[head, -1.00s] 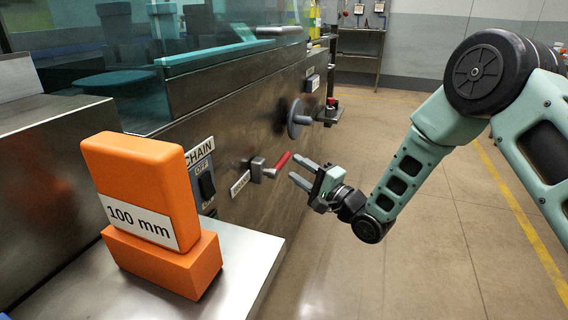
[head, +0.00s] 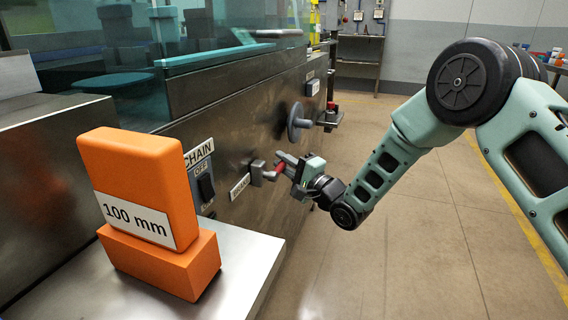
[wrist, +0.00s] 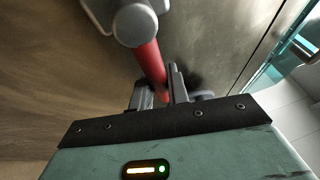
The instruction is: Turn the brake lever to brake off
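The brake lever has a red handle (head: 279,167) on a grey hub (head: 258,173), on the steel machine panel. The handle sticks out from the panel towards my gripper (head: 283,164). In the wrist view the red handle (wrist: 148,62) runs down from its round grey end between the two fingers of my gripper (wrist: 161,92). The fingers lie close along both sides of it, with little or no gap, and look shut on it. They hide part of the handle. A label plate (head: 239,187) sits left of the hub; its text is too small to read.
An orange block marked 100 mm (head: 138,190) stands on a steel ledge (head: 245,258) at the front left. A chain switch (head: 206,187) is left of the lever. A grey handwheel (head: 297,122) is beyond it. The floor (head: 420,220) at right is clear.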

